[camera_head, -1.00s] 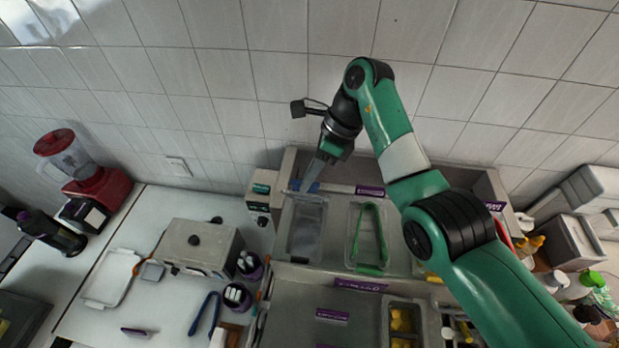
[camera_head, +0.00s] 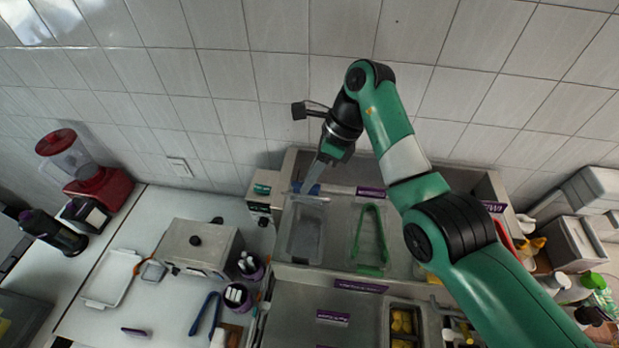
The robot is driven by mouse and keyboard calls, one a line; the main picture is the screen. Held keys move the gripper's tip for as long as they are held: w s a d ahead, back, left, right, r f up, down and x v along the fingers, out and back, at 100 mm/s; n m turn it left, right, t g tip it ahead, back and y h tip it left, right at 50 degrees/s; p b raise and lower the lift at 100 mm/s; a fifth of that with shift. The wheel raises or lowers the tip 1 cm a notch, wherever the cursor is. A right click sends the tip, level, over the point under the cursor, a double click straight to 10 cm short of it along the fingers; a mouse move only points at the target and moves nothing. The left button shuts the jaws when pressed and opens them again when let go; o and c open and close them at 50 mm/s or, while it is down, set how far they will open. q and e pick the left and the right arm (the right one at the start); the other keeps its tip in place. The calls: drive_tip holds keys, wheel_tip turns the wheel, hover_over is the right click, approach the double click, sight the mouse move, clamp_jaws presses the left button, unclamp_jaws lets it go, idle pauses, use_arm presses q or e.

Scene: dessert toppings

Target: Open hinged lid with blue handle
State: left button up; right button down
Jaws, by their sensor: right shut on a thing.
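The clear hinged lid (camera_head: 306,230) lies over the left compartment of the steel topping station. Its blue handle (camera_head: 297,187) shows at the lid's back edge. My right gripper (camera_head: 312,184) reaches down from above to the blue handle and is shut on it. The fingertips partly cover the handle, so the exact grasp is hard to see. My left gripper is not in view.
Green tongs (camera_head: 370,238) lie in the compartment to the right of the lid. The station's steel back wall (camera_head: 345,165) rises close behind the gripper. A steel box (camera_head: 198,248) and purple-topped holders stand on the left counter.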

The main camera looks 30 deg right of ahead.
drive_tip(key=c, duration=0.7)
unclamp_jaws()
drive_tip(key=v, duration=0.3)
drive_tip(key=p+v, duration=0.2)
drive_tip(key=v, duration=0.6)
drive_tip(key=shift+d+r, duration=0.2)
drive_tip(key=shift+r, duration=0.1)
drive_tip(key=shift+c, duration=0.3)
